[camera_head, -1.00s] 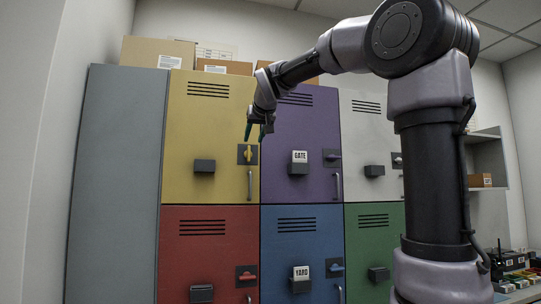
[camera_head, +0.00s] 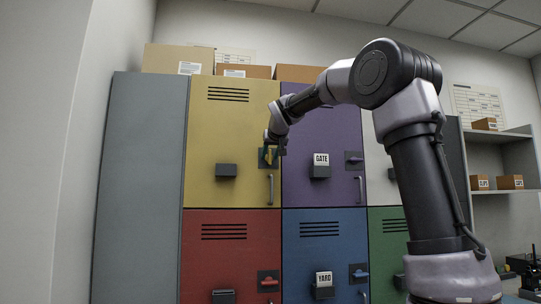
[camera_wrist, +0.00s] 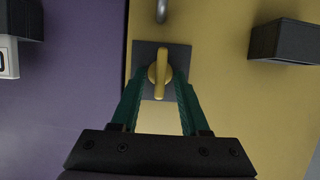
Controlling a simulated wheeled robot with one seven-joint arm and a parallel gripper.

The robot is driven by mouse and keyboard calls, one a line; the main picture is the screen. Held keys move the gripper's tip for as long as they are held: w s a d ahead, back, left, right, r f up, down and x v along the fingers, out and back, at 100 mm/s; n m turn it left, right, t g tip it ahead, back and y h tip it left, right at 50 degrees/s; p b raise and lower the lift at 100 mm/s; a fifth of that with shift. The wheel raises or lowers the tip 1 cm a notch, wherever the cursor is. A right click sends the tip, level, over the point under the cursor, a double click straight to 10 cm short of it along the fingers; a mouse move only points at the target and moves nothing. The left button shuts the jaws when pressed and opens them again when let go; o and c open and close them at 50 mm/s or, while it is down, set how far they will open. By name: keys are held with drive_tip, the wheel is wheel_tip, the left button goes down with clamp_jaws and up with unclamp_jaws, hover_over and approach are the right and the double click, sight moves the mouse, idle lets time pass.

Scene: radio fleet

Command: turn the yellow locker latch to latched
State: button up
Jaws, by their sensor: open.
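The yellow locker (camera_head: 232,130) is in the upper row of the head view; its door looks closed. Its yellow latch handle (camera_wrist: 158,80) sits on a dark square plate (camera_wrist: 142,52) near the door's edge and stands upright in the wrist view. My gripper (camera_wrist: 160,74) is open, with one green finger on each side of the latch handle. I cannot tell whether the fingers touch it. In the head view my gripper (camera_head: 274,147) is at the latch and partly hides it.
A grey door handle (camera_head: 270,189) is below the latch, and a dark box (camera_head: 226,170) sticks out of the yellow door to its left. The purple locker (camera_head: 325,110) adjoins on the right, with its own latch (camera_head: 354,158). Red (camera_head: 215,255) and blue (camera_head: 310,250) lockers are below.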

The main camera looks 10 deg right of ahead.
clamp_jaws()
drive_tip(key=shift+a, duration=0.1)
drive_tip(key=n+h, duration=0.2)
drive_tip(key=shift+a+n, duration=0.25)
drive_tip(key=shift+n, duration=0.15)
drive_tip(key=n+h, duration=0.2)
drive_tip(key=n, duration=0.1)
drive_tip(key=shift+a+f+t, duration=0.15)
drive_tip(key=shift+f+t, duration=0.05)
drive_tip(key=shift+t, duration=0.1)
drive_tip(key=n, duration=0.1)
drive_tip(key=n+h, duration=0.1)
drive_tip(key=n, duration=0.1)
drive_tip(key=n+t+h, duration=0.1)
drive_tip(key=shift+a+f, duration=0.15)
drive_tip(key=shift+f, duration=0.1)
drive_tip(key=shift+f+n+t+h, duration=0.1)
drive_tip(key=shift+n+t+h, duration=0.2)
drive_tip(key=shift+n, duration=0.6)
drive_tip(key=shift+f+n+t+h, duration=0.15)
drive_tip(key=shift+n+t, duration=0.25)
drive_tip(key=shift+n, duration=0.5)
